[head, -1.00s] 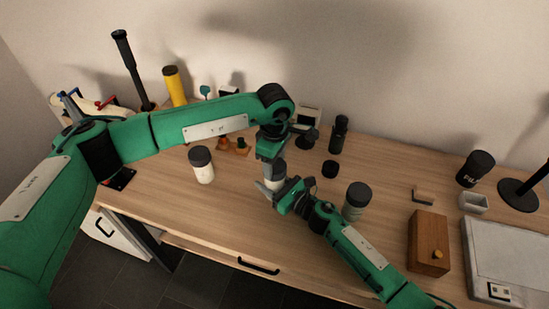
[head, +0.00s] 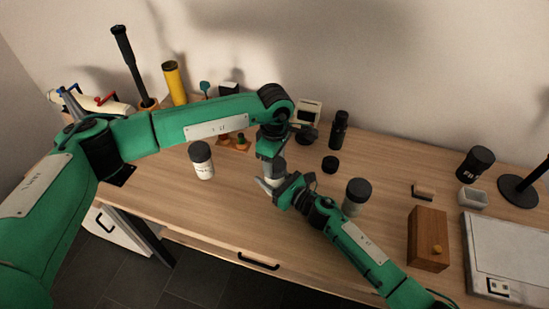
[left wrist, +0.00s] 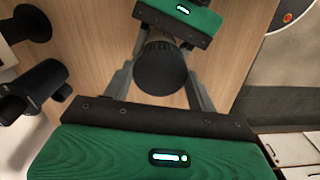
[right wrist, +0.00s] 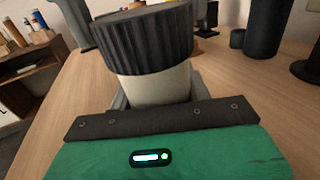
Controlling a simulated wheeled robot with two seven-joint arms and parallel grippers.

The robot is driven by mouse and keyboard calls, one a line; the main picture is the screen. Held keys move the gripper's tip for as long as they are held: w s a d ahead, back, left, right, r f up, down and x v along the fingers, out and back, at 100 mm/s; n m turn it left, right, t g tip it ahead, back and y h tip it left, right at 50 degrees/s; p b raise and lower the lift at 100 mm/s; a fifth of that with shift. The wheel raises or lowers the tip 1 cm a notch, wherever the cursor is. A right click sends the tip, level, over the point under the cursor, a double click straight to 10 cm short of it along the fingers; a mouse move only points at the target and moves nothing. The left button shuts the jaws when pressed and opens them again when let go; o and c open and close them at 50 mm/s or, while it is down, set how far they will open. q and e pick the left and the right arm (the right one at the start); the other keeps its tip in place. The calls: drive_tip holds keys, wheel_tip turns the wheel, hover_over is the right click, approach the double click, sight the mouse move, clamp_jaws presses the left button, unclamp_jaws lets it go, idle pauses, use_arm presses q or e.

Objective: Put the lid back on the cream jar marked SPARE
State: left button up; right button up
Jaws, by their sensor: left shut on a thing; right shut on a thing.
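A cream jar (right wrist: 158,84) stands between my two grippers, with a dark ribbed lid (right wrist: 143,40) on top of its mouth. In the head view the jar (head: 278,170) is partly hidden by the grippers. My right gripper (head: 276,182) is shut on the jar's body from the front right. My left gripper (left wrist: 160,68) is above and shut on the lid, seen from the top as a dark disc (left wrist: 160,69). I cannot tell whether the lid is fully seated. No marking on this jar is readable.
Another lidded pale jar (head: 204,170) with unreadable lettering stands to the left, and one (head: 353,207) to the right. A low black round piece (head: 330,164) lies behind. A wooden box (head: 427,238) and grey case (head: 505,252) are at right. The front table middle is clear.

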use_arm(q)
drive_tip(key=shift+f, duration=0.2)
drive_tip(key=m, duration=1.1)
drive_tip(key=shift+m, duration=0.4)
drive_tip(key=m, duration=1.2)
drive_tip(key=o, duration=0.9)
drive_tip(key=shift+f, duration=0.1)
